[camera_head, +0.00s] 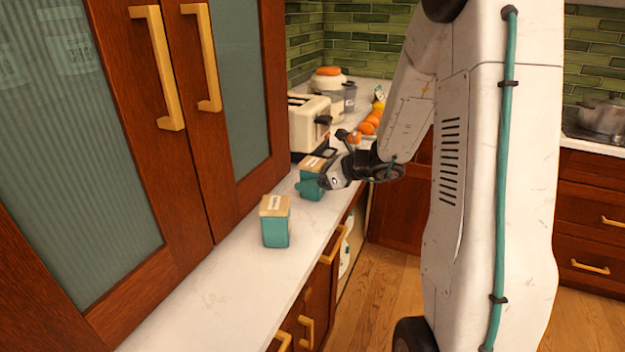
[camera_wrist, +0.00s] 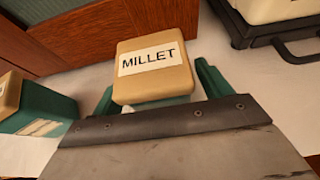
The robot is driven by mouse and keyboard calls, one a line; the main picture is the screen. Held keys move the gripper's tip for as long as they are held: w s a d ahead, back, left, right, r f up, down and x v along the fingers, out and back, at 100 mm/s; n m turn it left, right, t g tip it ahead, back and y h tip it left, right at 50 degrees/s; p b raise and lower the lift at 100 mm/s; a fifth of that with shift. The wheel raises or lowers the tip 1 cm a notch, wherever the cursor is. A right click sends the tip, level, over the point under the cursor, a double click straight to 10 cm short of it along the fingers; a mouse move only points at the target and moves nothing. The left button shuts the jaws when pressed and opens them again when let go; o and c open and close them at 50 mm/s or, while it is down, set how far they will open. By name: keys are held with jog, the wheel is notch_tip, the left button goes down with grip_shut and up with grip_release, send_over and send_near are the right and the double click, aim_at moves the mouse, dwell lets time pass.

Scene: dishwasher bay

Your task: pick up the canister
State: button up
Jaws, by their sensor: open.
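A teal canister with a tan lid labelled MILLET (camera_wrist: 153,72) stands on the counter; in the head view the canister (camera_head: 312,163) is partly hidden by my gripper. My gripper (camera_head: 312,182) is open at this canister. In the wrist view my gripper (camera_wrist: 155,84) has one teal finger on each side of the canister, with small gaps seen near the lid. Whether the fingers touch its body is hidden. A second teal canister with a tan lid (camera_head: 275,222) stands nearer on the counter; this second canister (camera_wrist: 38,105) is at the wrist view's left edge.
A cream toaster (camera_head: 309,122) stands just behind the millet canister. Orange fruit (camera_head: 370,122) and a jar lie farther back. Tall wooden cabinets (camera_head: 165,150) border the counter (camera_head: 225,290) on the left. The near counter is clear.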

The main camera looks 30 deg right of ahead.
jog(key=c, duration=1.3)
